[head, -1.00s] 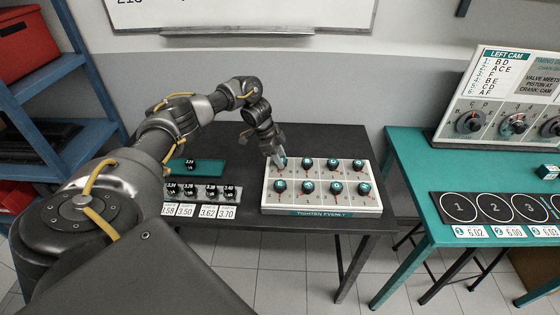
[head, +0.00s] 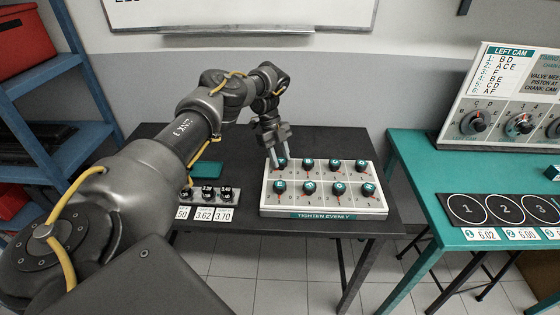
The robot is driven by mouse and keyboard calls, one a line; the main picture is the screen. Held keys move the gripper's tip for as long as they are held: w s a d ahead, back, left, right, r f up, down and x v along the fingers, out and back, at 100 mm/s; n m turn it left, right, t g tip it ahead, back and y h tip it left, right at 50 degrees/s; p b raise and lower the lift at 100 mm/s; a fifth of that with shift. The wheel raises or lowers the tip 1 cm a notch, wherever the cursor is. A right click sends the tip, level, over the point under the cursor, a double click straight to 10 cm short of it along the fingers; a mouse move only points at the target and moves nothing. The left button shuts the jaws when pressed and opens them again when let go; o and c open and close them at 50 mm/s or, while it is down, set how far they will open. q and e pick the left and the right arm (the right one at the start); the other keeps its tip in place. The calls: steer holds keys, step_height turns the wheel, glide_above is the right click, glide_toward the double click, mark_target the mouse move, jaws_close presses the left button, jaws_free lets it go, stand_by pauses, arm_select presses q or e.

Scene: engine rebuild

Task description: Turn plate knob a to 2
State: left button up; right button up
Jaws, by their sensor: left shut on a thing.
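The white plate (head: 323,208) marked "TIGHTEN EVENLY" lies on the black table. It bears several dark knobs with teal tops, in a back row and a front row. My left gripper (head: 278,162) points down at the back-left corner of the plate. It is shut on the back-left knob (head: 283,163), with its fingers at the knob's sides. The fingers partly hide this knob. The letters and dial marks are too small to read, so I cannot tell its setting. My right gripper is not in view.
Left of the plate, several small dark parts (head: 208,193) stand behind number cards, partly behind my arm. A teal block (head: 205,171) lies behind them. A teal table (head: 420,190) with a dial panel (head: 497,122) stands at the right. The black table (head: 345,143) is clear behind the plate.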

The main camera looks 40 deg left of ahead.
arm_select(q)
steer(key=shift+m+b, duration=0.3)
stand_by(0.4)
steer(key=o, duration=1)
steer(key=shift+r, duration=0.1)
